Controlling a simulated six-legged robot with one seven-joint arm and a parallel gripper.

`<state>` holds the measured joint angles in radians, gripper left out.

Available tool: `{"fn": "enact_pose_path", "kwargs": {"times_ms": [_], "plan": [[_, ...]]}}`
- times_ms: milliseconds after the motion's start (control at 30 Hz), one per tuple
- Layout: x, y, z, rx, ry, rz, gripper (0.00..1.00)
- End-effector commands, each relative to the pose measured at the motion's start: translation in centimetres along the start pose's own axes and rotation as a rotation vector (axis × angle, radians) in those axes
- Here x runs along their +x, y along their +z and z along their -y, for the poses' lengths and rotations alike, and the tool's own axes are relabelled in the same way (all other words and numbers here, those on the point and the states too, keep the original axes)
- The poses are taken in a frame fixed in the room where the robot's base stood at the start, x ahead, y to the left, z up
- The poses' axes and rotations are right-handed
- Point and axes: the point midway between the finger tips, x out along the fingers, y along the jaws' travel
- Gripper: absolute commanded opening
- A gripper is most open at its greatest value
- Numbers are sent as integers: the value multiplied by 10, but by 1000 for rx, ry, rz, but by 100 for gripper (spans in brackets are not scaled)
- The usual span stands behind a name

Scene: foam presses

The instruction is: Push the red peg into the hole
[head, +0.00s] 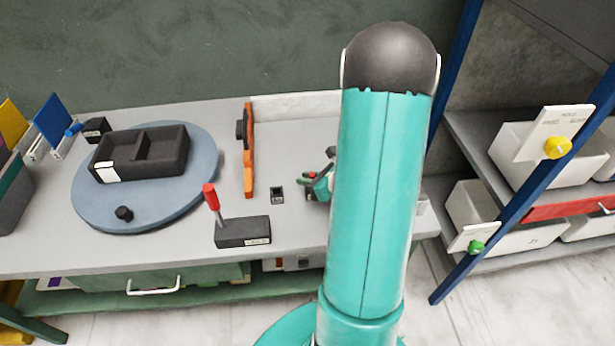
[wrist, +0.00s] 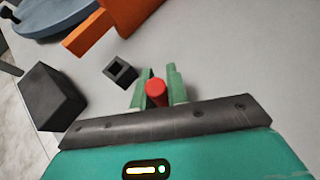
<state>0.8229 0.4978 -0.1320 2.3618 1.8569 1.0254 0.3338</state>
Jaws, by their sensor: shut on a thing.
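My gripper (wrist: 157,86) has its two green fingers shut on the red peg (wrist: 156,94), whose round red end shows between them in the wrist view. In the head view my gripper (head: 326,180) is partly hidden behind my teal arm, and a bit of the red peg (head: 312,174) shows at it. A small dark block with a square hole (head: 277,195) sits on the table just left of my gripper. In the wrist view the hole block (wrist: 120,71) is ahead and left of the fingers, apart from the peg.
A dark block (head: 243,232) with a red-handled lever (head: 211,197) stands at the table's front. An upright orange panel (head: 249,150) is behind the hole block. A blue-grey round plate (head: 200,180) bears a black tray (head: 150,150) at left. Shelves with white bins (head: 510,150) are right.

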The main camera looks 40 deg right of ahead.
Motion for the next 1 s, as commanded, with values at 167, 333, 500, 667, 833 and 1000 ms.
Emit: {"fn": "enact_pose_path", "kwargs": {"times_ms": [167, 333, 500, 667, 833, 1000], "plan": [[2, -4, 0, 2, 0, 0, 0], [3, -5, 0, 1, -1, 1, 25], [3, -5, 0, 0, -1, 0, 41], [3, -5, 0, 0, -1, 0, 41], [-6, -5, 0, 0, -2, 0, 41], [-35, -5, 1, -1, -5, 1, 41]]}}
